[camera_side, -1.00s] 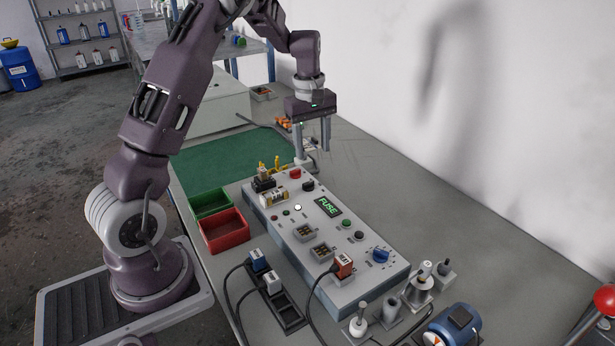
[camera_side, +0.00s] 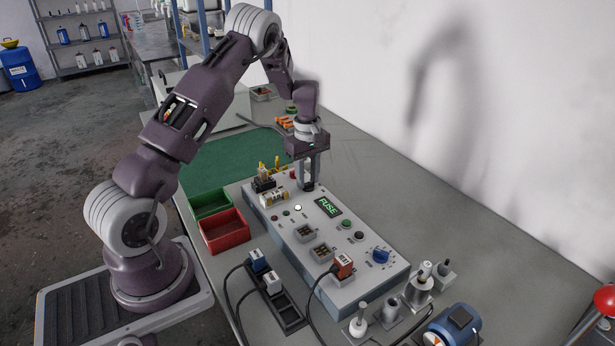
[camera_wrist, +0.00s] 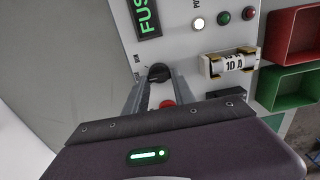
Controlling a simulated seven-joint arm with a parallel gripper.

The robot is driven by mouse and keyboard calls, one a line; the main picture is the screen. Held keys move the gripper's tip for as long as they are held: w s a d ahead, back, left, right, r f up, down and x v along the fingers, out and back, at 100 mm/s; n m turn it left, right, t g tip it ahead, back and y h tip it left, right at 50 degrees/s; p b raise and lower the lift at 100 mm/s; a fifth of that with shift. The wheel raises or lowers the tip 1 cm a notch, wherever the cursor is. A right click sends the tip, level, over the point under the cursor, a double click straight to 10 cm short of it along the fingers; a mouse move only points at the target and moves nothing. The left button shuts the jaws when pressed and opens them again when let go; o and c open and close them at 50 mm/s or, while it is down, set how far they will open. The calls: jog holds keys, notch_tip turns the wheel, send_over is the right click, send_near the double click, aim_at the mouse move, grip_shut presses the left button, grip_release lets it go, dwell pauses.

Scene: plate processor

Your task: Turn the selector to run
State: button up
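The selector is a small black knob (camera_wrist: 160,72) near the far end of the grey control panel (camera_side: 350,284). In the wrist view it lies between my two fingertips. My gripper (camera_side: 309,186) points down at it, with one finger on each side. The fingers stand apart, and the gap at the tips is close to the knob's width. I cannot tell whether they touch the knob. In the side view the fingers largely hide it. The lettering beside it is too small to read.
A red button (camera_wrist: 167,103) sits between the fingers, beyond the knob. A yellow-banded fuse (camera_side: 274,198) and a green display reading FUSE (camera_side: 328,207) are close by. Red (camera_side: 224,244) and green bins stand left.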

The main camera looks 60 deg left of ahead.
grip_shut()
jog(key=shift+m, duration=0.3)
jog(key=m, duration=0.3)
jog(key=shift+w+m, duration=0.1)
jog(key=shift+m, duration=0.2)
jog(key=shift+w+m, duration=0.1)
jog(key=shift+m, duration=1.7)
jog(key=o, duration=0.6)
grip_release()
